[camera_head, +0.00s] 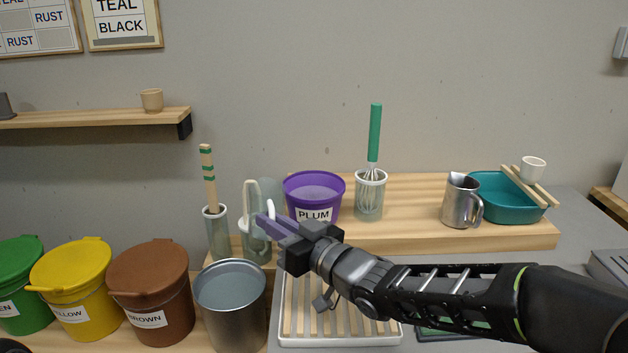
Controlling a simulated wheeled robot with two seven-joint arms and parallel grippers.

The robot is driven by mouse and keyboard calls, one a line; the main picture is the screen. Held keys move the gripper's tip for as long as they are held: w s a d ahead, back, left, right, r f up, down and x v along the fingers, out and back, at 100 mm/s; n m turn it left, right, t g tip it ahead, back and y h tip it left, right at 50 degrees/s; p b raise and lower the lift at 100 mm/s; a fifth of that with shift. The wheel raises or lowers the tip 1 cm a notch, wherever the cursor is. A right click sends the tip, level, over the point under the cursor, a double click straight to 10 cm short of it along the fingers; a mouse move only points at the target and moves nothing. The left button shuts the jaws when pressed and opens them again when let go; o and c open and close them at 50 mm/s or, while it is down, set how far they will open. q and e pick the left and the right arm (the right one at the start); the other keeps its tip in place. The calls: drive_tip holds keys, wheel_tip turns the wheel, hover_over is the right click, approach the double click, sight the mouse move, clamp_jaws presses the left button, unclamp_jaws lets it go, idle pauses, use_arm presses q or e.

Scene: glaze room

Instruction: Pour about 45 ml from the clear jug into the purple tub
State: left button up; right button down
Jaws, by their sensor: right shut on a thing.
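The purple tub (298,203), labelled PLUM, stands open on the wooden riser at the back, with a paler purple surface inside. My right gripper (262,222) reaches in from the right, in front of and just left of the tub. Its jaws are shut at a white looped handle (271,209). A pale, see-through shape (268,187) above this handle looks like the clear jug. It is upright or nearly so, left of the tub; its lower part is hidden or blends with a glass jar behind, and its liquid level cannot be told. My left gripper is out of view.
A glass jar with sticks (217,235) stands left of the gripper, a metal bucket (230,305) below it. Right of the tub are a whisk jar (370,200), a steel jug (461,205) and a teal basin (510,210). A slatted tray (340,341) lies under my arm.

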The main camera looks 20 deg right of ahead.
drive_tip(key=shift+w+d+r+m+p, duration=0.1)
drive_tip(key=shift+d+r+m+p, duration=0.1)
drive_tip(key=shift+m+p, duration=0.15)
drive_tip(key=w+d+r+m+p, duration=0.3)
drive_tip(key=d+r+m+p, duration=0.3)
drive_tip(key=m+p, duration=0.5)
drive_tip(key=shift+w+r+t+p, duration=0.25)
drive_tip(key=shift+r+p, duration=0.95)
drive_tip(key=shift+p, duration=3.4)
drive_tip(key=shift+d+f+m+p, duration=0.25)
drive_tip(key=shift+m+p, duration=0.2)
drive_tip(key=shift+m, duration=0.2)
drive_tip(key=shift+w+d, duration=0.2)
drive_tip(key=shift+d, duration=0.05)
drive_tip(key=shift+w+d+r+m+p, duration=0.1)
drive_tip(key=shift+w+d+m+p, duration=0.15)
drive_tip(key=shift+d+m+p, duration=0.2)
drive_tip(key=shift+w+d+r+m+p, duration=0.15)
drive_tip(key=shift+w+d+m+p, duration=0.15)
drive_tip(key=shift+d+m+p, duration=0.2)
